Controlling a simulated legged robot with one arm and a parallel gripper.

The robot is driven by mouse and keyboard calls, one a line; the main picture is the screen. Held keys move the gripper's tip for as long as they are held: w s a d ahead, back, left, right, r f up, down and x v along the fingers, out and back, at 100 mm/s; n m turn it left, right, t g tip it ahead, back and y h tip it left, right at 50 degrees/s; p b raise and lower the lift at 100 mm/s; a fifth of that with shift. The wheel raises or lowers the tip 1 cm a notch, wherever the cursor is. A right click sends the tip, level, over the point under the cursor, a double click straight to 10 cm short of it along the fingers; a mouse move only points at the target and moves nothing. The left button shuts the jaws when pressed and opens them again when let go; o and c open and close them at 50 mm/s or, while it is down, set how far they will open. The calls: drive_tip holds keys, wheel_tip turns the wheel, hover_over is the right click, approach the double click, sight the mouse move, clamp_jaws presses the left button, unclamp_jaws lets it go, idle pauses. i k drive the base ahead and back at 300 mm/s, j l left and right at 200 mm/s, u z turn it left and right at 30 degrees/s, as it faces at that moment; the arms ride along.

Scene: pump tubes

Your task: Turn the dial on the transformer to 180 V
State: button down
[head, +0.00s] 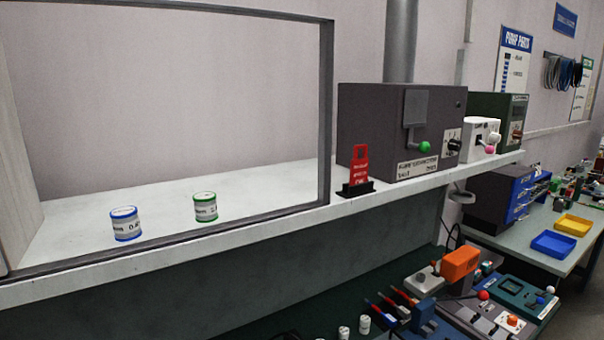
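My gripper is not in view. No label that I can read clearly names the transformer, and I cannot tell which box it is. A large dark grey box (375,125) stands on the white shelf, with a green-knobbed lever (425,146) and a black dial (455,146) on a pale plate on its front. A white box (482,130) with a pale knob and a pink knob stands just right of it. A dark green box (497,108) with a small display stands behind that. No dial setting or 180 V mark is readable.
A red tag on a black stand (358,172) sits left of the grey box. Blue-rimmed (126,224) and green-rimmed (205,208) cans stand behind a dark frame. A lower bench holds an orange block (460,263) and a teal device (524,291). Yellow and blue trays (553,244) lie right.

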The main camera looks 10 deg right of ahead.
sight(516, 134)
drive_tip(key=z, duration=1.25)
